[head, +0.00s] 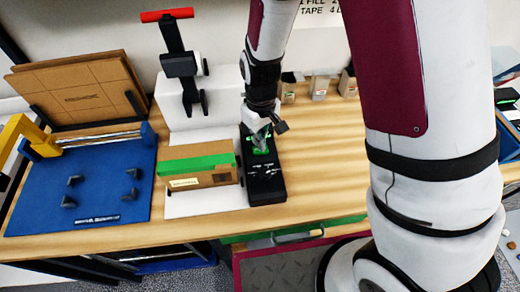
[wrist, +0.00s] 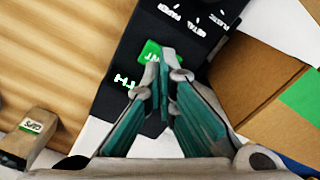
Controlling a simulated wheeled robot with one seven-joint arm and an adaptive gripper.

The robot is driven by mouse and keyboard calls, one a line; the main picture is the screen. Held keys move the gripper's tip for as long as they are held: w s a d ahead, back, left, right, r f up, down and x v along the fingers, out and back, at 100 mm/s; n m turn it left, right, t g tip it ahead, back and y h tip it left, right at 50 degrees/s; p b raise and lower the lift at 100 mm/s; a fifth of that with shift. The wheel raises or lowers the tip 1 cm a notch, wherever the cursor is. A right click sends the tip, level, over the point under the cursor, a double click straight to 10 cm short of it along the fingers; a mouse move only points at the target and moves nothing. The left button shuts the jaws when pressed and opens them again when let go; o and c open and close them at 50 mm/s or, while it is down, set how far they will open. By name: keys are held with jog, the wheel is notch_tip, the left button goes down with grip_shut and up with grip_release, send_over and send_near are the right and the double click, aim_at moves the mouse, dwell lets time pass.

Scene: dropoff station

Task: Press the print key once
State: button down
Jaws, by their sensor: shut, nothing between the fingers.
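A black key panel (head: 265,185) lies on the wooden table beside a cardboard box, in the head view. It also shows in the wrist view (wrist: 190,45), with white lettering and one green key. That green print key (wrist: 149,52) is partly covered by my fingertips, and only some of its lettering shows. My gripper (head: 261,143) is over the upper part of the panel. In the wrist view my gripper (wrist: 166,60) has its fingers shut and empty, with the tips at the green key's edge. I cannot tell whether they touch it.
A cardboard box with green tape (head: 198,167) stands directly left of the panel. Behind it is a white stand with a red-handled tool (head: 180,62). A blue mat (head: 90,190) lies further left. Small containers (head: 319,86) stand behind. The table right of the panel is clear.

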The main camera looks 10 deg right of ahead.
jog(key=shift+f+b, duration=0.4)
jog(key=shift+f, duration=0.75)
dwell(1.2)
jog(key=shift+r+p, duration=1.6)
jog(key=shift+r, duration=1.9)
jog(key=shift+r, duration=0.1)
jog(key=s+d+r+m+t, duration=0.1)
jog(key=s+d+r, duration=0.15)
jog(key=r, duration=0.65)
jog(key=s+d+r+m+t, duration=0.1)
jog(key=s+d+r+m, duration=0.15)
jog(key=r, duration=0.65)
jog(key=s+d+r+m+t, duration=0.1)
jog(key=s+d+r, duration=0.2)
jog(key=s+r, duration=0.2)
jog(key=s+d+r+m+t, duration=0.1)
jog(key=s+d+r, duration=0.3)
jog(key=s, duration=0.4)
jog(key=shift+s+r+t, duration=0.25)
jog(key=shift+r+t, duration=0.55)
